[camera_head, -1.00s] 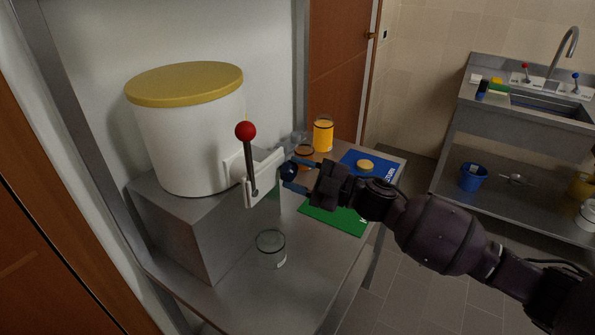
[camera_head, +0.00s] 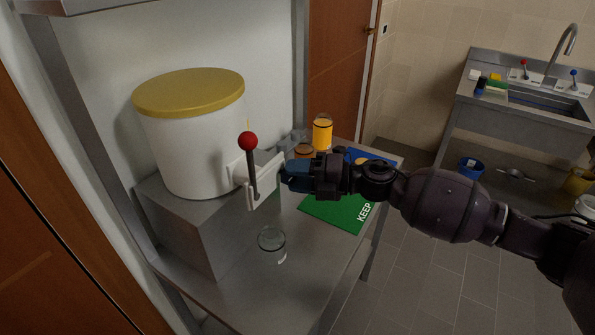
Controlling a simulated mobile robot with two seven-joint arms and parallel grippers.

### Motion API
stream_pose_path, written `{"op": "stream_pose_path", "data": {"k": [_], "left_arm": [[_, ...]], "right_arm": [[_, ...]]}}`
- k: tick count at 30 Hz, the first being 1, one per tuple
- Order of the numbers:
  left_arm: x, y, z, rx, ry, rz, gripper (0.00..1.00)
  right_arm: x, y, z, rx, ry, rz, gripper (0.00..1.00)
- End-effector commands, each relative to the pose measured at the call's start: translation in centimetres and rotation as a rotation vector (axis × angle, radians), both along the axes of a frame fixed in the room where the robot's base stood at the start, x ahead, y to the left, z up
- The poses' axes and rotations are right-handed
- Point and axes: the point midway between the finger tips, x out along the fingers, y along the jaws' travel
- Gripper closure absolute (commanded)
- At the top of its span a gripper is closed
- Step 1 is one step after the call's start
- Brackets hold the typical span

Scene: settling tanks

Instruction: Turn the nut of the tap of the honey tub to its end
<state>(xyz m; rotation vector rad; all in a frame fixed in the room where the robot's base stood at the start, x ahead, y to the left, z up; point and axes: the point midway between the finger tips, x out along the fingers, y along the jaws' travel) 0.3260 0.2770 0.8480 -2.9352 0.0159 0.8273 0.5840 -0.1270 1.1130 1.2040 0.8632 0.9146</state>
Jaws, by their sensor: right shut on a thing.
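The honey tub (camera_head: 188,145), white with a yellow lid, stands on a grey block (camera_head: 190,225). Its white tap (camera_head: 262,181) sticks out to the right and carries an upright lever with a red ball (camera_head: 248,141). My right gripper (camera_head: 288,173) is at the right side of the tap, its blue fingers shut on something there. The nut lies at that spot and is hidden by the fingers. My left gripper is not in view.
An empty glass jar (camera_head: 271,243) stands on the steel table below the tap. A green mat (camera_head: 330,212) with lettering, a blue mat (camera_head: 382,158) and a jar of orange honey (camera_head: 322,133) are behind and beside my right arm. A sink (camera_head: 535,105) is at the far right.

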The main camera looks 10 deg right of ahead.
Motion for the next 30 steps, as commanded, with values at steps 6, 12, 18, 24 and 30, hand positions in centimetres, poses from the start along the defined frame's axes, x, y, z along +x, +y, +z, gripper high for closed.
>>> {"op": "stream_pose_path", "data": {"k": [6, 12, 18, 24, 30], "left_arm": [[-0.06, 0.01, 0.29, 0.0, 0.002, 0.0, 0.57], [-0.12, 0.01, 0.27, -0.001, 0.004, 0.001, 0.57], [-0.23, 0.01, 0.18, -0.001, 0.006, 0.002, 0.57], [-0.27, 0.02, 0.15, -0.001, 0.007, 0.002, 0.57], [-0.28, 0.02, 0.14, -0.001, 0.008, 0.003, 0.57]], "right_arm": [[-0.05, 0.02, 0.01, -0.042, -0.041, 0.001, 0.8], [-0.06, 0.03, -0.05, -0.053, -0.051, 0.001, 0.8], [-0.07, 0.03, -0.08, -0.054, -0.052, 0.001, 0.8], [-0.07, 0.04, -0.07, -0.053, -0.051, 0.001, 0.43], [-0.04, 0.03, -0.02, -0.053, -0.052, 0.0, 0.31]]}}
